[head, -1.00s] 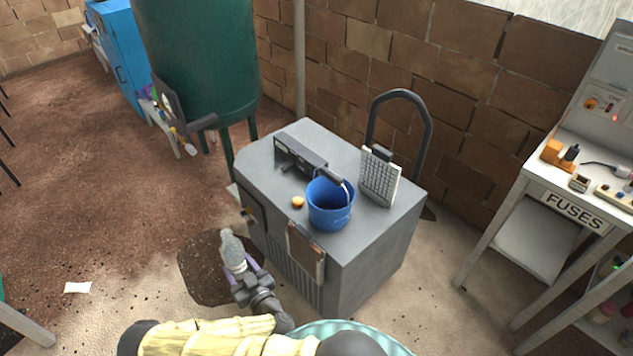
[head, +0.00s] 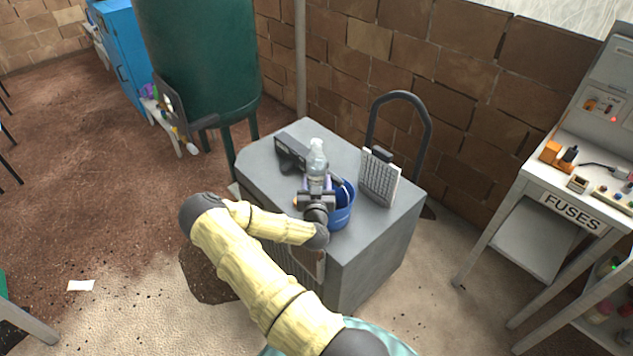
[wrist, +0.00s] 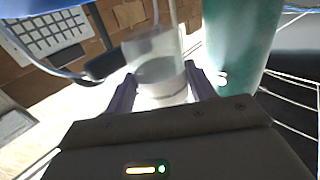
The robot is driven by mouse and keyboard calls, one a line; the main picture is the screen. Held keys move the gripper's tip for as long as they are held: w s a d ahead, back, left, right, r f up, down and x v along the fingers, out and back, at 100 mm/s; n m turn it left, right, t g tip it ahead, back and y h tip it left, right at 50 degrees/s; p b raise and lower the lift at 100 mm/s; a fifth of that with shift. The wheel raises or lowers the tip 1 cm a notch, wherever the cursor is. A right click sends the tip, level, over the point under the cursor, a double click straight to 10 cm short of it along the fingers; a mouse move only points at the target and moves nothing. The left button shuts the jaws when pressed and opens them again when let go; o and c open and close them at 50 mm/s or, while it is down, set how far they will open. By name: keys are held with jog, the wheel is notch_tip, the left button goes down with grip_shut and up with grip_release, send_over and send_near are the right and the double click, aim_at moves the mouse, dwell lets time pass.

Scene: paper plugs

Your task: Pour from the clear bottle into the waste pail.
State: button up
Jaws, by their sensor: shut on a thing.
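The clear bottle (head: 317,160) is held by my gripper (head: 317,186) above the grey cabinet, its cap end up in the head view. In the wrist view the bottle (wrist: 158,70) stands between the two purple fingers of my gripper (wrist: 163,88), which is shut on it. Some liquid seems to show inside. The blue waste pail (head: 342,212) stands on the cabinet top, just behind and to the right of my gripper, which partly hides it. The bottle does not look tipped over the pail.
The grey cabinet (head: 375,245) also bears a dark device (head: 290,148) and an upright keyboard-like panel (head: 380,177). A black hoop (head: 402,96) rises behind. A green tank (head: 197,65) stands at back left, a fuses table (head: 540,190) at right.

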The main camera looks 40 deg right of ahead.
jog(key=shift+f, duration=0.15)
jog(key=shift+f+b, duration=0.55)
jog(key=shift+f, duration=0.05)
notch_tip(320, 180, down, 3)
jog(key=shift+r+b, duration=0.1)
jog(key=shift+b, duration=1)
jog(key=shift+w+a+r+m+b, duration=0.15)
jog(key=shift+w+a+m, duration=0.15)
jog(key=shift+w, duration=0.15)
jog(key=shift+w+a+f+m+b, duration=0.1)
jog(key=shift+w+a+m+b, duration=0.1)
jog(key=shift+w+m, duration=0.15)
jog(key=shift+w+a+r+m, duration=0.1)
jog(key=shift+w+r+m, duration=0.05)
jog(key=shift+r+m, duration=0.1)
jog(key=shift+w+a+r+m+t+h, duration=0.1)
jog(key=shift+w+a+m+t+h, duration=0.25)
jog(key=shift+w+m, duration=0.25)
jog(key=shift+a, duration=0.1)
